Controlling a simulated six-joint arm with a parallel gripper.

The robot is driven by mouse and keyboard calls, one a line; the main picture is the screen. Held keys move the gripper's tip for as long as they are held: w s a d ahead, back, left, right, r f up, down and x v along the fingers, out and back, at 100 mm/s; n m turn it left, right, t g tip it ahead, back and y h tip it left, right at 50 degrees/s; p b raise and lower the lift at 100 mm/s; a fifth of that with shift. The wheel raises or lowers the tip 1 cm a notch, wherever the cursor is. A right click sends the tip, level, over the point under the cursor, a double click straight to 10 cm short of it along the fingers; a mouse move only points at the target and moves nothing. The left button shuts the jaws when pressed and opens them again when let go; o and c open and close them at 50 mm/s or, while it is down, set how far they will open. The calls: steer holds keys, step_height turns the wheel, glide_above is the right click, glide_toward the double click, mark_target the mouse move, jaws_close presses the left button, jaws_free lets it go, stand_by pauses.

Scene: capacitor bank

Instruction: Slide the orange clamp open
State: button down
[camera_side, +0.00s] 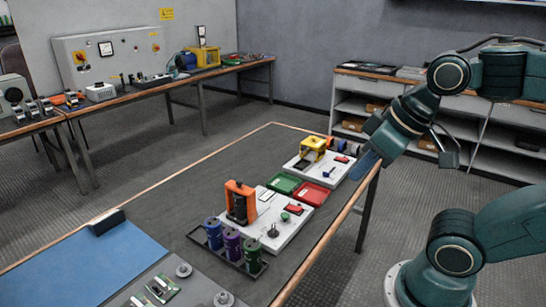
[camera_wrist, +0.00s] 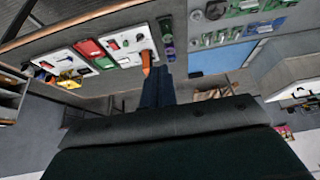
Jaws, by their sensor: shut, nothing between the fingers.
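The orange clamp (camera_side: 236,188) stands upright on a white board (camera_side: 296,236) on the grey workbench, with a dark part in its frame. My gripper (camera_side: 364,166) is at the bench's right edge, to the right of and apart from the clamp in the side view. In the wrist view, my gripper's fingers (camera_wrist: 158,76) are together with nothing between them. The orange clamp (camera_wrist: 146,62) shows just past the fingertips there, partly covered by them. I see no contact with it.
A black rack with blue, purple and green cylinders (camera_side: 232,245) stands in front of the clamp. A green tray (camera_side: 283,183) and a red tray (camera_side: 311,193) lie behind it. A second board bears a yellow clamp (camera_side: 313,144).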

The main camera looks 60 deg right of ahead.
steer(key=c, duration=1.7)
jaws_free()
steer(key=shift+o, duration=1.1)
steer(key=shift+w+r, duration=0.15)
steer(key=w+d+r+m+g, duration=0.15)
steer(key=w+m, duration=0.35)
steer(key=w, duration=0.6)
steer(key=w+d+r+m+g, duration=0.1)
steer(key=w+d+m+g, duration=0.2)
steer(key=w, duration=0.9)
steer(key=w+d+f+m, duration=0.3)
steer(key=w+f+m, duration=0.2)
steer(key=w+f, duration=0.3)
steer(key=w+d+f+m+g, duration=0.1)
steer(key=w+d+f+m, duration=0.2)
steer(key=w+f+m, duration=0.2)
steer(key=w+f, duration=0.3)
steer(key=shift+w+d+f, duration=0.15)
steer(key=shift+d, duration=0.1)
